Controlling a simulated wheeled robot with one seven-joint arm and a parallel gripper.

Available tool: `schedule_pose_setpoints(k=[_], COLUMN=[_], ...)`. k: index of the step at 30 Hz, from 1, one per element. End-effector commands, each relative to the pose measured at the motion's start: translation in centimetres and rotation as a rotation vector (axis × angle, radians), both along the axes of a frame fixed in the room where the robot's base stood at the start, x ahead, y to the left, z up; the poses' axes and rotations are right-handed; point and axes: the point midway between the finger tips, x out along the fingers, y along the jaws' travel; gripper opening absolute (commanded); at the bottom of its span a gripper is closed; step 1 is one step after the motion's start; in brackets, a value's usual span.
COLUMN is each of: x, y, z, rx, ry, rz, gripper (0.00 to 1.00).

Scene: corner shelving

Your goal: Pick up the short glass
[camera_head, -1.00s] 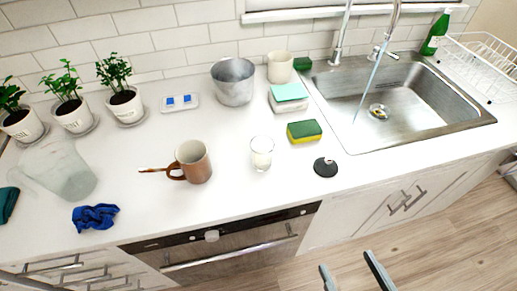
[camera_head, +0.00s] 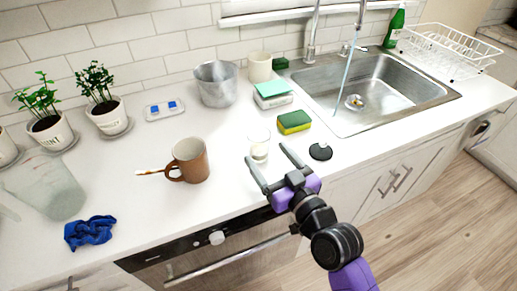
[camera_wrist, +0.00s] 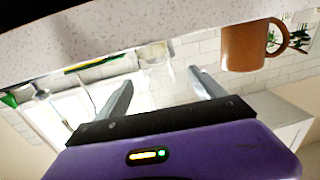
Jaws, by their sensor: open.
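The short glass (camera_head: 259,147) is a small clear tumbler standing upright on the white counter, between the brown mug and the yellow-green sponge. My gripper (camera_head: 265,168) is open, with its two grey fingers pointing toward the glass from the front edge of the counter. In the head view the left fingertip lies close to the front of the glass and the right one to its right. In the wrist view, which is upside down, the glass (camera_wrist: 155,54) shows beyond and between the fingers (camera_wrist: 161,86). Nothing is between the fingers that I can see as gripped.
A brown mug (camera_head: 190,162) stands left of the glass. A sponge (camera_head: 294,122) and a black round disc (camera_head: 320,152) lie to its right. A metal pot (camera_head: 216,86) stands behind. The sink (camera_head: 385,85) has running water. A blue cloth (camera_head: 90,231) lies at the front left.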

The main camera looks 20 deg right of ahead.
Motion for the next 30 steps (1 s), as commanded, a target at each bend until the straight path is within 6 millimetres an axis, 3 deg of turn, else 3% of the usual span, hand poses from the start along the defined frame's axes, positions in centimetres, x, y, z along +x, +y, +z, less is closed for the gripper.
schedule_pose_setpoints(k=[15,24,26,30], x=[6.1,6.6,6.5,6.5], y=[0.1,0.1,0.1,0.1], z=[-0.4,-0.6,-0.6,-0.6], rx=[0.001,0.001,0.001,0.000], ry=[-0.001,0.000,0.000,0.000], rz=[0.000,-0.001,-0.001,-0.001], gripper=[0.79,0.79,0.71,0.43])
